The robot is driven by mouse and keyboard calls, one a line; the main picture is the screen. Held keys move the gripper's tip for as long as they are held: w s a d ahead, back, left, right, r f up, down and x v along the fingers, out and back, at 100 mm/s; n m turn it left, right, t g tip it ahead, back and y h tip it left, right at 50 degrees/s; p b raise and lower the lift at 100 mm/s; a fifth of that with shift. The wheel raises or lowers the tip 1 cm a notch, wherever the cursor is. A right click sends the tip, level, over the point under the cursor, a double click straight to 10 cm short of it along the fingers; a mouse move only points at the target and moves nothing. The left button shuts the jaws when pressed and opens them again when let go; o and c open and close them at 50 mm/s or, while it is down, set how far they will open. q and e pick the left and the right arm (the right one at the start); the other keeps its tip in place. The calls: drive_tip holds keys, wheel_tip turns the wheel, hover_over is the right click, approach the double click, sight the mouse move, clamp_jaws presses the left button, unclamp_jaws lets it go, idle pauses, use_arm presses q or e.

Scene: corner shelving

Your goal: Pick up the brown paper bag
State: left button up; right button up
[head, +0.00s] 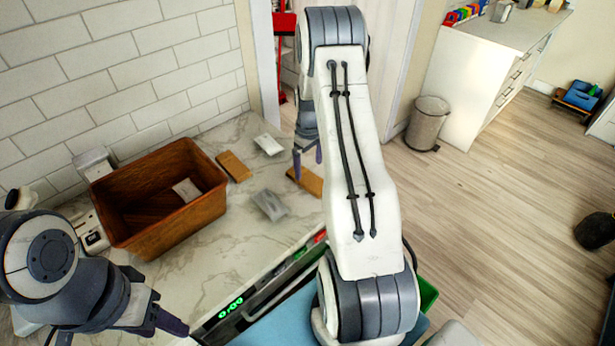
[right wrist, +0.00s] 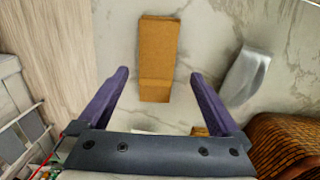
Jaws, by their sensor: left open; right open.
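One brown paper bag (head: 310,183) lies flat on the marble counter, partly hidden by my right arm. It also shows in the right wrist view (right wrist: 158,50), in line with the gap between the fingers. My right gripper (head: 308,164) is open and empty, its purple fingers above and close to this bag; contact cannot be told. A second brown paper bag (head: 233,166) lies beside the crate, and a small part of it shows near the gripper base in the right wrist view (right wrist: 200,131). My left gripper (head: 125,328) is open at the counter's lower left.
A brown crate (head: 165,232) stands at the left of the counter with a pale packet (head: 187,189) inside. Silvery packets lie near the bags, one in front (head: 269,205) and one behind (head: 269,144). A tiled wall borders the back; open floor lies to the right.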

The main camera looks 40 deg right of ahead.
sight(310, 179)
drive_tip(key=f+p, duration=0.2)
drive_tip(key=f, duration=0.1)
drive_tip(key=f+p, duration=0.1)
drive_tip(key=f, duration=0.1)
drive_tip(key=shift+d, duration=0.25)
drive_tip(key=shift+f, duration=0.4)
drive_tip(key=c, duration=1.3)
drive_tip(key=shift+r, duration=0.15)
